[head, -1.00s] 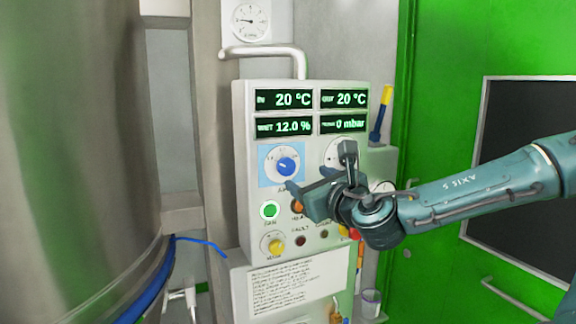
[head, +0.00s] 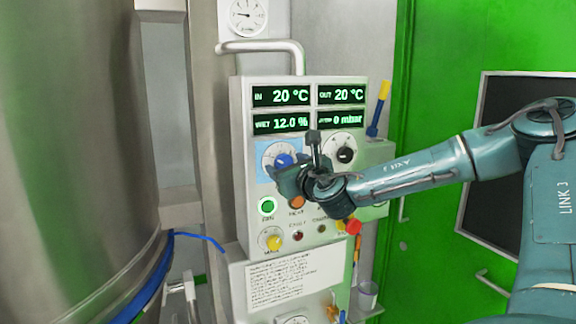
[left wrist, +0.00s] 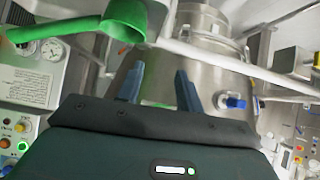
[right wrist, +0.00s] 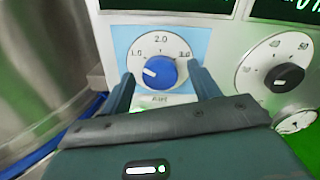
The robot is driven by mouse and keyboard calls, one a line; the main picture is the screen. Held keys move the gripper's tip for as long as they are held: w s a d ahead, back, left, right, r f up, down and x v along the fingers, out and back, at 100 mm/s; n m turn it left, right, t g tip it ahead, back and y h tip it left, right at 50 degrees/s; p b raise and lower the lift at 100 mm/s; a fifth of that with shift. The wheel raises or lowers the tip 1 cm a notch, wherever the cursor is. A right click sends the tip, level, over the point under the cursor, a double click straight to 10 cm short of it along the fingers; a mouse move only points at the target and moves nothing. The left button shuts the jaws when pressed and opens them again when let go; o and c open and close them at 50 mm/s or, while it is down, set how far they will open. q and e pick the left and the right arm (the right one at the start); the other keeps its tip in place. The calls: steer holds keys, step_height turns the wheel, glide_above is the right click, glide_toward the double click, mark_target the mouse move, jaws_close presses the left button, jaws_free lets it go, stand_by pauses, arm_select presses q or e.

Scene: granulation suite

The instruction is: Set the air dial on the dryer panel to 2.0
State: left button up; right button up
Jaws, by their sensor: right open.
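The air dial is a blue knob (right wrist: 161,73) on a white scale marked 1.0, 2.0 and 3.0, on a light-blue square of the dryer panel (head: 240,190). Its white mark points left, on the 1.0 side. In the head view the knob (head: 284,160) is partly covered by my right gripper (head: 282,172). In the right wrist view my right gripper (right wrist: 165,84) is open, with one finger on each side of the knob; I cannot tell whether they touch it. My left gripper (left wrist: 159,88) is open and empty, away from the panel, and shows only in its own wrist view.
A black-knobbed dial (head: 345,155) sits right of the air dial. A steel vessel (head: 75,150) stands left of the panel.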

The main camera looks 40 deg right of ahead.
steer(key=shift+c, duration=0.2)
steer(key=c, duration=0.9)
arm_select(q)
steer(key=shift+s+f, duration=0.1)
steer(key=shift+s, duration=0.05)
steer(key=shift+f+b, duration=0.15)
steer(key=shift+b, duration=0.15)
arm_select(e)
steer(key=shift+f+m, duration=0.1)
steer(key=shift+m, duration=0.2)
arm_select(q)
steer(key=f+b, duration=0.1)
steer(key=b, duration=0.1)
steer(key=shift+d+b, duration=0.2)
steer(key=shift+b, duration=0.2)
arm_select(e)
steer(key=m, duration=0.3)
arm_select(q)
steer(key=shift+w+d+f+t+h+b, duration=0.1)
steer(key=shift+w+d+t+h+b, duration=0.35)
steer(key=shift+b, duration=0.6)
arm_select(e)
steer(key=m, duration=0.4)
steer(key=shift+m, duration=0.4)
arm_select(q)
steer(key=shift+w+d+b, duration=0.1)
steer(key=shift+d+b, duration=0.2)
steer(key=shift+b, duration=0.3)
arm_select(e)
steer(key=shift+m, duration=1.7)
